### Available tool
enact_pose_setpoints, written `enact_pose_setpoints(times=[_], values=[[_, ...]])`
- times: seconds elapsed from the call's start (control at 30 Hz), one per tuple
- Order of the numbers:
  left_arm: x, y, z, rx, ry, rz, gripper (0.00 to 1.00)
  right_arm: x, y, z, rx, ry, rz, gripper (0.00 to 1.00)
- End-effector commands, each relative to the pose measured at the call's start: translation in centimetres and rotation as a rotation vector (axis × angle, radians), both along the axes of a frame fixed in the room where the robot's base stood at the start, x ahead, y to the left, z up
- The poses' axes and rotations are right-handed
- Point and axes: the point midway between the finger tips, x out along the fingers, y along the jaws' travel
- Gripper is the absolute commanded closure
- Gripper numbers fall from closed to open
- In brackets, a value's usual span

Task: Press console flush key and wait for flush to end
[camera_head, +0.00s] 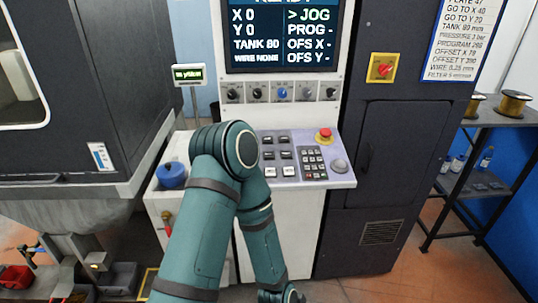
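The console panel (335,178) is a sloped pale shelf below the screen. It carries a block of dark and white keys (285,155), and their labels are too small to read, so I cannot tell which is the flush key. The console screen (285,35) shows X 0, Y 0, TANK 80, WIRE NONE, a marker at JOG, and blank PROG and OFS lines; its heading is cut off at the top. One of my teal arms is bent in front of the console, its raised joint hiding the panel's left part. Neither gripper's fingers show.
A red emergency button (325,135) and a numeric keypad (314,163) sit right of the keys. Several knobs (282,93) line the strip below the screen. A blue round cap (171,175) is at left. A red rotary switch (382,68) is on the dark cabinet.

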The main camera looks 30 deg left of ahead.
Motion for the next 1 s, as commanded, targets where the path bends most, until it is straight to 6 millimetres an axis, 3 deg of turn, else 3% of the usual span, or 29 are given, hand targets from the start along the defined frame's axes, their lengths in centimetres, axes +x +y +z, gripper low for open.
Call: enact_pose_setpoints(times=[0.03,0.2,1.0], values=[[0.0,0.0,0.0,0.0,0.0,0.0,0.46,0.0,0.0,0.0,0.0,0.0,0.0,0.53],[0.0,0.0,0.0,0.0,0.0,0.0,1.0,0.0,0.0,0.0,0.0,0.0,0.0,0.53],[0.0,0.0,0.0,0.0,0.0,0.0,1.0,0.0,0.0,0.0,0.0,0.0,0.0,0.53]])
